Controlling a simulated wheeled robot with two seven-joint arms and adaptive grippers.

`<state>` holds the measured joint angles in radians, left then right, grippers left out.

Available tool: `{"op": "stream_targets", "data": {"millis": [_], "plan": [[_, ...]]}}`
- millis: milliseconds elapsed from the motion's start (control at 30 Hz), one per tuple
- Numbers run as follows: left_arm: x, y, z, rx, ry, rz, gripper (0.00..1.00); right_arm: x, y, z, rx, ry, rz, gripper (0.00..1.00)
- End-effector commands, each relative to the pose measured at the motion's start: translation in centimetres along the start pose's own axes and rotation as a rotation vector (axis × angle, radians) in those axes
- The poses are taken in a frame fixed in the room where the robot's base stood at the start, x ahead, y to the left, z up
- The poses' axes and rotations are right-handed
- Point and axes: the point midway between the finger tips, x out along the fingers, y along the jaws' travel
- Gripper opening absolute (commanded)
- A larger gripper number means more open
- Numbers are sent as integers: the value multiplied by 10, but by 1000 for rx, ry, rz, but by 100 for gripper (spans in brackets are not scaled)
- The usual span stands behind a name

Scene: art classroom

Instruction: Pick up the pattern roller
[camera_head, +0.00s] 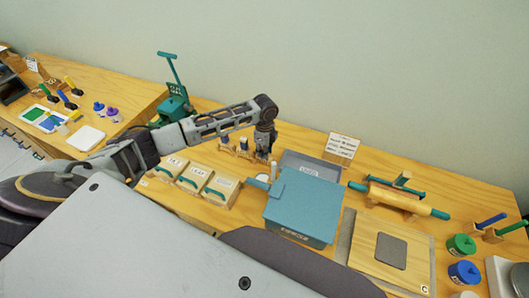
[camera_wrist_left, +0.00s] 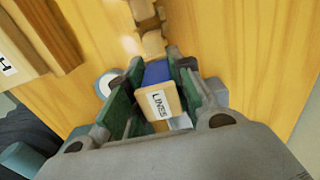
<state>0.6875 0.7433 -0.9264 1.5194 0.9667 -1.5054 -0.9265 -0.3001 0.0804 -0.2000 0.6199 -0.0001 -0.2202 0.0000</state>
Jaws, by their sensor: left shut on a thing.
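My left gripper (camera_head: 263,153) reaches down at the back of the table, just right of the small rollers in wooden stands (camera_head: 233,147). In the left wrist view its green-padded fingers (camera_wrist_left: 156,72) are shut on the pattern roller, whose blue part (camera_wrist_left: 157,72) shows between them. A wooden block with a "LINES" label (camera_wrist_left: 158,104) sits just below the blue part between the fingers. Whether the block belongs to the roller or to its stand I cannot tell. In the head view the gripper mostly hides the roller. My right gripper is not in view.
Three labelled wooden boxes (camera_head: 195,178) stand left of the gripper. A grey tray (camera_head: 322,168) and a blue-lidded bin (camera_head: 305,203) stand right of it. Farther right are a rolling pin (camera_head: 400,198), a wooden board (camera_head: 410,262) and paint pots (camera_head: 461,245). A wall closes the back.

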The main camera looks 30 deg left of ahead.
Motion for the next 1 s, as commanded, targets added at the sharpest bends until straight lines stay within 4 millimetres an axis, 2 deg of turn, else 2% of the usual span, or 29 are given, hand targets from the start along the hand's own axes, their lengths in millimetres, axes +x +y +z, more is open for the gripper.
{"op": "stream_targets", "data": {"millis": [267,700,1000], "plan": [[-22,-2,0,0,0,-4,0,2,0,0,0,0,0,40],[-83,-1,0,0,1,-2,0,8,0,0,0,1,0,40],[-100,-1,0,-1,1,-2,0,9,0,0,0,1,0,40]]}}
